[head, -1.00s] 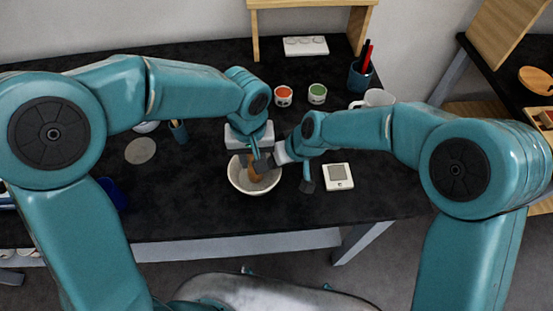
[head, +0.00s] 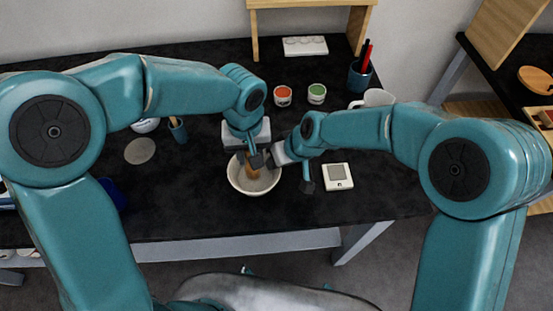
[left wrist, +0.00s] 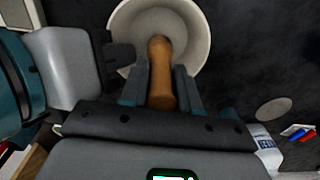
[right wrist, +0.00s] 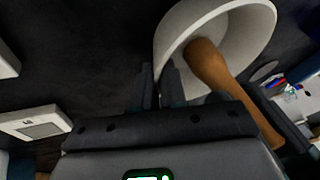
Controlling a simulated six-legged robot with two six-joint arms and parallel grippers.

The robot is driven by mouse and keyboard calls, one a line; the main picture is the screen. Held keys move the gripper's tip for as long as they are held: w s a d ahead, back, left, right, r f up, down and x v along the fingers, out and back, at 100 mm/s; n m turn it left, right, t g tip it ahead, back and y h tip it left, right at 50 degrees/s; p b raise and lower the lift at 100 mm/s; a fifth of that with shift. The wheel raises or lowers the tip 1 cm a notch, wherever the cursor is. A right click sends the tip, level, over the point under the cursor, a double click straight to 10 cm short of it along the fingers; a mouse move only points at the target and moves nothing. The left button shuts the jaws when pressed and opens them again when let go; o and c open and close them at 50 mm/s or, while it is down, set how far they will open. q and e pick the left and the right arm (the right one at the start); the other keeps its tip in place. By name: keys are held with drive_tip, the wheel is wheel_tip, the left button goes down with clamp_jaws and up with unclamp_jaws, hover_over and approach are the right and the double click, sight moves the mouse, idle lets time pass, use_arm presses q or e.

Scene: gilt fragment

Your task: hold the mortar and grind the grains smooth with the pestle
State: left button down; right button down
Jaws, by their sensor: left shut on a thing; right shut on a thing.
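The mortar (head: 234,187), a pale round bowl, stands on the dark table; its white wall also shows in the right wrist view (right wrist: 262,30). The brown wooden pestle (left wrist: 160,65) stands in it, its lower end inside the bowl. My left gripper (left wrist: 160,88) is shut on the pestle's upper part, above the bowl. My right gripper (right wrist: 161,85) is shut on the mortar's rim, at its right side in the head view. The grippers are close together there, the left one (head: 249,158) just left of the right one. Grains cannot be made out inside the bowl.
A white square device (head: 338,177) lies right of the mortar. A red pot (head: 283,96) and a green pot (head: 317,94) stand behind, with a white mug (head: 377,98) and a blue pen cup (head: 360,76). A grey disc (head: 140,150) lies left. The table's front edge is near.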

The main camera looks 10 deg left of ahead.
use_arm(q)
drive_tip(key=shift+s+d+f, duration=0.1)
drive_tip(key=shift+s+d, duration=0.4)
drive_tip(key=shift+s, duration=0.2)
drive_tip(key=shift+w, duration=0.15)
